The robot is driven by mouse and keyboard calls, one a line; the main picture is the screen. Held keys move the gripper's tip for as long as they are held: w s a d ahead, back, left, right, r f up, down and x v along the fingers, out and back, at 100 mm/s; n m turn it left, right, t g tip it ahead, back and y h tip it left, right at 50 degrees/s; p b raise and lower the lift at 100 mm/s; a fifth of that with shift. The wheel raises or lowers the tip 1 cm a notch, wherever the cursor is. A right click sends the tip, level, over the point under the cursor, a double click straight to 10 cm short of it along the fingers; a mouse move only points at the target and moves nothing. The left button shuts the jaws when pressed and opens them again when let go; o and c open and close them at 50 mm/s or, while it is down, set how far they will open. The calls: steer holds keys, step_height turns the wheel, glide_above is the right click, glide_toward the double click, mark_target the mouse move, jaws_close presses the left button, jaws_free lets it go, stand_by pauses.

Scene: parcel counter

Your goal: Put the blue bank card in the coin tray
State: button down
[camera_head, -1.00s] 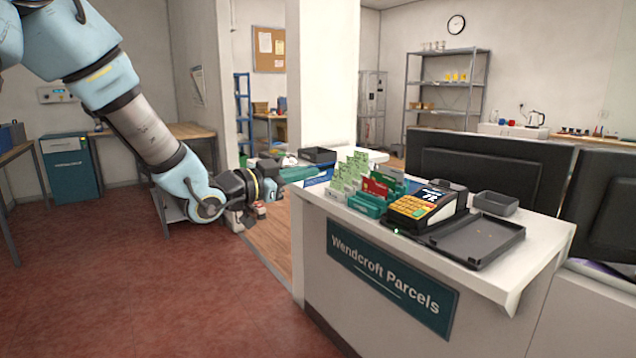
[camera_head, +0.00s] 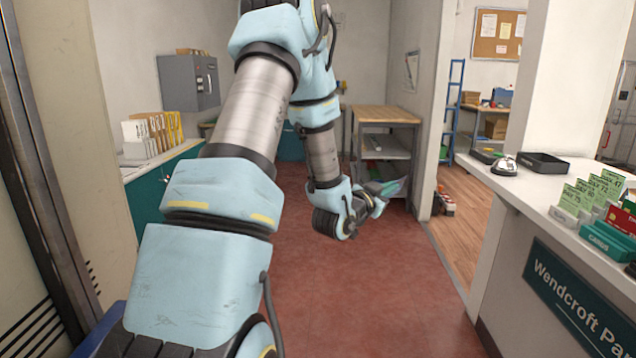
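My gripper (camera_head: 384,190) is small and far off in the head view, at the end of my bent arm, left of the counter and clear of it. Its fingers look teal, and I cannot tell whether they are open or shut or hold anything. I cannot make out the blue bank card. The wide black tray with small coin-like specks, seen earlier at the counter's right end, is outside the present view.
The white counter (camera_head: 596,177) is at the right. On it stand a small dark tray (camera_head: 545,163), a silver bell (camera_head: 505,164), green price cards (camera_head: 574,194) and a red card (camera_head: 621,219). A wooden-topped trolley (camera_head: 388,114) stands behind my gripper. Red floor (camera_head: 400,310) is open.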

steer(key=w+a+f+n+t+y, duration=0.1)
steer(key=a+y, duration=0.3)
steer(key=a, duration=0.5)
steer(key=w+a+f+n+t+y+p, duration=0.1)
steer(key=a+f+n+y, duration=0.3)
steer(key=a, duration=0.6)
steer(key=w+a+f+n+t+y, duration=0.2)
steer(key=a+f+n+y, duration=0.1)
steer(key=a, duration=0.6)
steer(key=shift+a+t+y, duration=0.15)
steer(key=shift+t+y, duration=0.15)
steer(key=shift+y, duration=0.2)
